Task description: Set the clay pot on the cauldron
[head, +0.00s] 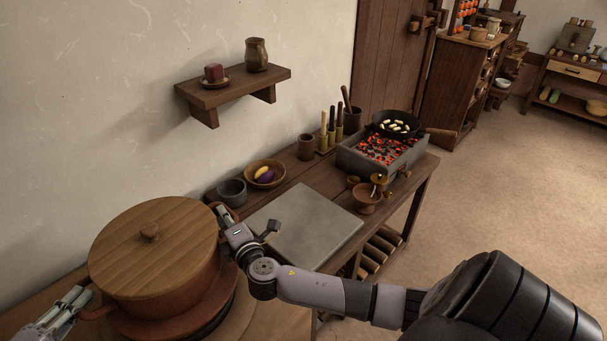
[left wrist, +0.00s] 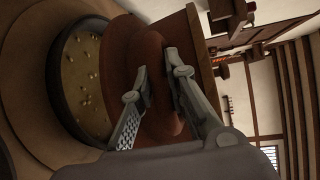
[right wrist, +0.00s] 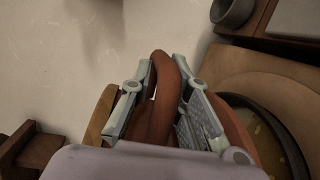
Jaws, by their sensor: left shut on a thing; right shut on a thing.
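The clay pot (head: 170,300) is reddish-brown, wide and upright, with a round wooden lid (head: 150,250). My left gripper (head: 84,303) is shut on its left handle, which shows in the left wrist view (left wrist: 165,115). My right gripper (head: 224,212) is shut on the opposite handle, which shows in the right wrist view (right wrist: 164,100). The cauldron (left wrist: 60,92) is dark and round, with pale bits in yellowish contents. Its rim also shows in the right wrist view (right wrist: 292,147). The pot hangs over part of it, hiding most of it from the head view. I cannot tell whether they touch.
A table behind the pot bears a grey slab (head: 305,225), a grey bowl (head: 232,191), a basket (head: 265,172) and a glowing brazier (head: 350,158) with a pan (head: 398,119). A wall shelf (head: 235,88) hangs above. The floor at right is clear.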

